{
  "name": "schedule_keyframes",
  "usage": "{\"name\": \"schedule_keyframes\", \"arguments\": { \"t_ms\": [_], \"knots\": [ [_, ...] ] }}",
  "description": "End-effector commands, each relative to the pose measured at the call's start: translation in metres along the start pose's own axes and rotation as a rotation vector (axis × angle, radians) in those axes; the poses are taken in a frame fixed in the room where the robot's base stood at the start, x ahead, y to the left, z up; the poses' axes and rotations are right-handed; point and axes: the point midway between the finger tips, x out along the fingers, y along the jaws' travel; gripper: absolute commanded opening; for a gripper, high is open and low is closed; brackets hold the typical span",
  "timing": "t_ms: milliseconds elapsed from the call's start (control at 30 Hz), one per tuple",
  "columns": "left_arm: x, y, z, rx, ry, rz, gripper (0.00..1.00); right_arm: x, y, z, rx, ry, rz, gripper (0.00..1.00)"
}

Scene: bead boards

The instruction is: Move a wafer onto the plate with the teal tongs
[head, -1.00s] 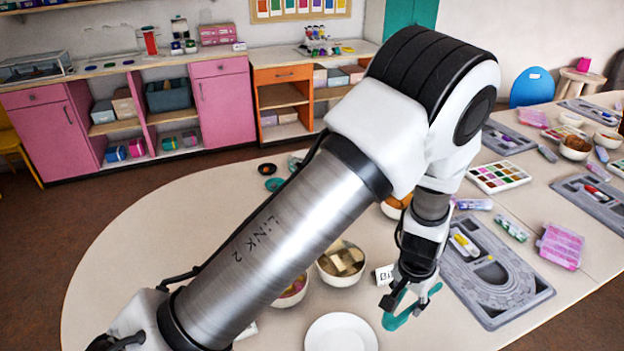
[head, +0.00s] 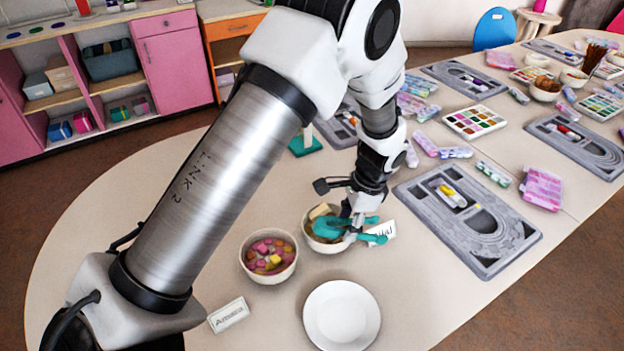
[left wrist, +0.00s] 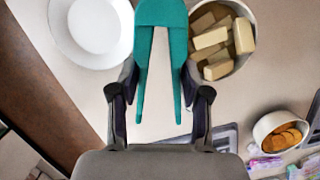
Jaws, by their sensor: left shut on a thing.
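My left gripper (head: 356,216) is shut on the teal tongs (head: 331,228). In the head view it holds them at the right side of the wafer bowl (head: 308,240), partly covering it. The left wrist view shows the tongs (left wrist: 162,14) between the gripper's fingers (left wrist: 160,82), their two arms spread apart with no wafer visible between them. The bowl (left wrist: 249,62) there lies right of the tongs, with several pale and brown wafers (left wrist: 243,36). The white plate (head: 341,314) is empty in front of the bowl; it also shows in the left wrist view (left wrist: 90,30). My right gripper is not in view.
A bowl of pink and yellow sweets (head: 268,277) stands left of the wafer bowl. A grey bead board (head: 410,196) lies to the right. A bowl of orange snacks (left wrist: 262,134) shows in the wrist view.

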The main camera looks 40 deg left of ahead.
Motion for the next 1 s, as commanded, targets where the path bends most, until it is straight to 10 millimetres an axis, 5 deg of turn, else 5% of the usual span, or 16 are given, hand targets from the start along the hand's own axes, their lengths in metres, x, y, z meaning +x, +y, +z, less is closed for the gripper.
{"name": "schedule_keyframes", "arguments": {
  "t_ms": [200,400,1000],
  "knots": [
    [-0.001,-0.069,0.043,0.531,-0.275,-0.222,0.39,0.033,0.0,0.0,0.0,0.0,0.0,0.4],
    [-0.021,-0.118,0.063,0.762,-0.4,-0.387,0.39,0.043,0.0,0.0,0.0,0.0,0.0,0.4],
    [-0.017,-0.126,0.063,0.797,-0.418,-0.418,0.39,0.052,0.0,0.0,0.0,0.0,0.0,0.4]
  ]
}}
